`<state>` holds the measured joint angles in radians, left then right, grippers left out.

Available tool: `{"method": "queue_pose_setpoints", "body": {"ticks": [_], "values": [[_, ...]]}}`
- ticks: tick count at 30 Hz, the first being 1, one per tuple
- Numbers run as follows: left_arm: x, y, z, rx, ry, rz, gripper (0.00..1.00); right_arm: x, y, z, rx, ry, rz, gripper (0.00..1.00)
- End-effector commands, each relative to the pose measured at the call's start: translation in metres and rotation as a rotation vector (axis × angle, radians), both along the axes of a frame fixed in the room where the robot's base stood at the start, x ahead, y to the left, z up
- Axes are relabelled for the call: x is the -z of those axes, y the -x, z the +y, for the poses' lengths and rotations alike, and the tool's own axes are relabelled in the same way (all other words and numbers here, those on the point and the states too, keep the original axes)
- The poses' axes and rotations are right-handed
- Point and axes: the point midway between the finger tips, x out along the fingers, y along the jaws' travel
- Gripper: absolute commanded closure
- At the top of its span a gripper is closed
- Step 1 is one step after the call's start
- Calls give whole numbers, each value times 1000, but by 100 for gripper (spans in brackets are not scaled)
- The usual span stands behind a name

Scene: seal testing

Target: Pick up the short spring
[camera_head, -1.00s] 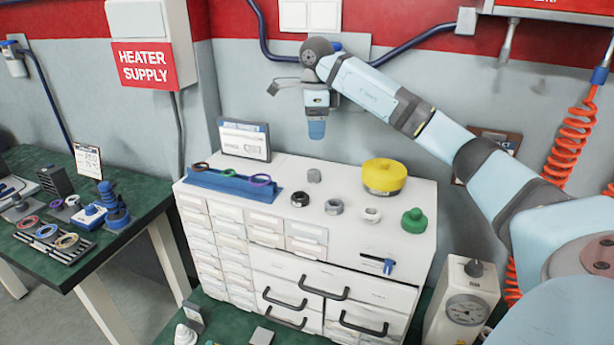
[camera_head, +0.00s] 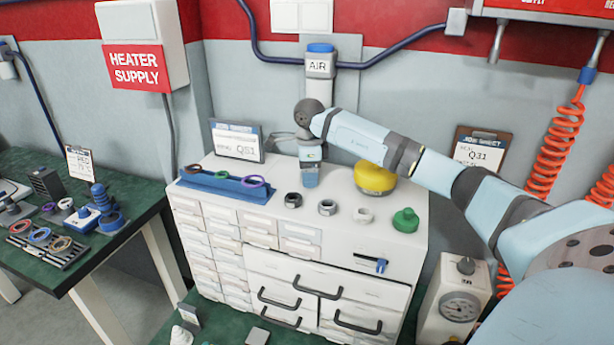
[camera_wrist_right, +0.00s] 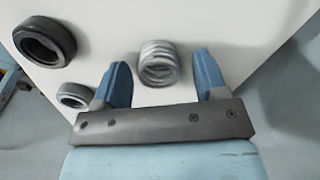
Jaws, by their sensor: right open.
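The short spring (camera_wrist_right: 158,63) is a small grey coil standing on the white cabinet top. In the right wrist view it lies between and just ahead of the two blue fingertips of my right gripper (camera_wrist_right: 160,75), which is open and empty. A gap shows on both sides of the coil. In the head view my right gripper (camera_head: 310,181) points down over the back of the cabinet top and hides the spring. My left gripper is not in view.
On the cabinet top (camera_head: 330,235) stand a black ring (camera_head: 293,200), a grey ring (camera_head: 327,207), a white ring (camera_head: 363,215), a green knobbed part (camera_head: 405,220) and a yellow round part (camera_head: 375,178). A blue rack (camera_head: 225,186) with coloured rings is at left.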

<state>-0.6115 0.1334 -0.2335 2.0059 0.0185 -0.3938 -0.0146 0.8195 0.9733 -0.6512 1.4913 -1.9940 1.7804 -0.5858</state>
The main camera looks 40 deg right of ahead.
Motion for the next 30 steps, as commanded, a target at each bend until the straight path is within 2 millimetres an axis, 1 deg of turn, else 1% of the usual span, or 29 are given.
{"method": "queue_pose_setpoints", "body": {"ticks": [6,7,8,9,11,12,14,23,26,30], "values": [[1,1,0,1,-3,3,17,2,0,0,0,0,0,34],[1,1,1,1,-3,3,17,2,0,0,0,0,0,36],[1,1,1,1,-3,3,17,2,0,0,0,0,0,43],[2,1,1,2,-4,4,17,2,0,0,0,0,0,52],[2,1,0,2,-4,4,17,2,0,0,0,0,0,66],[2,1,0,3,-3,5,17,2,0,0,0,0,0,75],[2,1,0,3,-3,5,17,1,0,0,0,0,0,88],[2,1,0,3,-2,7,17,0,0,0,0,0,-1,88],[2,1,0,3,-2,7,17,-4,-1,0,0,1,-2,88],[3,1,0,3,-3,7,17,-18,-1,0,-1,1,-3,88]]}}
